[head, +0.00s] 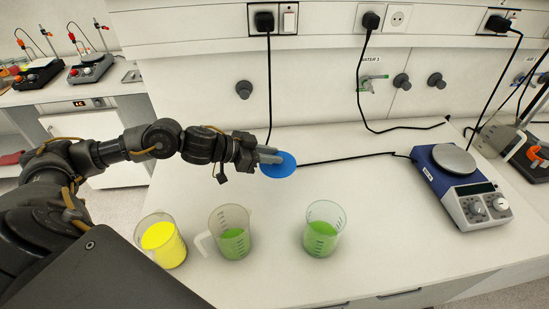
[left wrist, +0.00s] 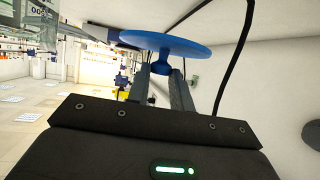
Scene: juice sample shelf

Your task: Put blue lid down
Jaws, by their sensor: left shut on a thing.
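The blue lid (head: 280,166) is a round disc at the end of my left gripper (head: 268,155). In the left wrist view the lid (left wrist: 166,41) shows with a knob below it, and the gripper's fingers (left wrist: 164,85) are shut on that knob. In the head view the lid is near the back of the white bench, behind the beakers. Its exact height above the bench is hard to tell. My right gripper is in neither view.
A beaker of yellow liquid (head: 160,238) and two beakers of green liquid (head: 233,243) (head: 320,238) stand along the bench front. A blue and white hotplate (head: 462,188) stands at the right. Black cables run along the back. The bench (head: 385,215) between is clear.

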